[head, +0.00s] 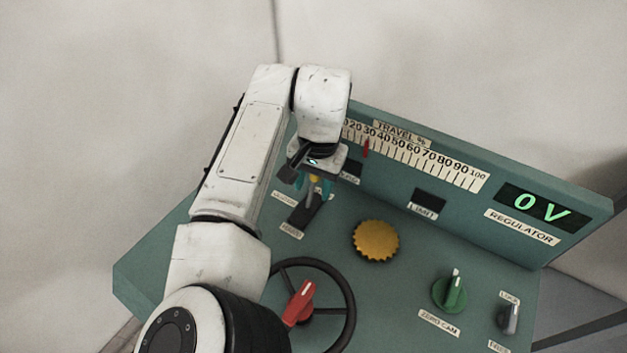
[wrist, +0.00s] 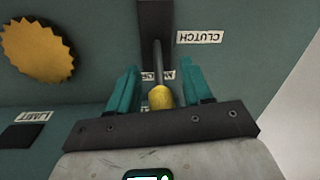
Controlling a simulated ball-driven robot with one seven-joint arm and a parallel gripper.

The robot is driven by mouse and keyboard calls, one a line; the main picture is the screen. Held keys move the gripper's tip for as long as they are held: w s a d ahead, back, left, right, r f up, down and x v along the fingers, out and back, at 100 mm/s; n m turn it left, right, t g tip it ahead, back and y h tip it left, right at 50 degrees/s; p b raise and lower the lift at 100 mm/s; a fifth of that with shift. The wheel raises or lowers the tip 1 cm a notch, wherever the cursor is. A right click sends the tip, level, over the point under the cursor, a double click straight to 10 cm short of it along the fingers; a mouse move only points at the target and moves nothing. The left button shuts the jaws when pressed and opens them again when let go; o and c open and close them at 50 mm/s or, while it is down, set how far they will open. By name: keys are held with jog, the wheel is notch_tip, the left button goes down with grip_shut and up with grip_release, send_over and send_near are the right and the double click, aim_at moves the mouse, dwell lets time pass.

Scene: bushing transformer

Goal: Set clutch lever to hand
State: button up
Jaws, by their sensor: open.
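The clutch lever has a yellow knob (head: 314,178) on a thin grey rod rising from a dark slot plate (head: 305,217). The lever leans toward the back panel, away from the label at the plate's front end, which seems to read HAND (head: 290,230). My gripper (head: 313,188) is open over the lever. In the wrist view, the teal fingers of my gripper (wrist: 160,72) stand on either side of the knob (wrist: 160,97), with gaps on both sides. The grey rod (wrist: 158,58) runs up to the slot plate (wrist: 155,18). A label behind the rod is partly hidden.
A yellow scalloped knob (head: 376,241) is right of the slot. A dark handwheel (head: 349,290) with a red handle (head: 299,303) is in front. A green knob (head: 450,291) and grey switch (head: 508,318) are farther right. The upright panel (head: 400,178) stands close behind my gripper.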

grip_shut()
dwell(0.3)
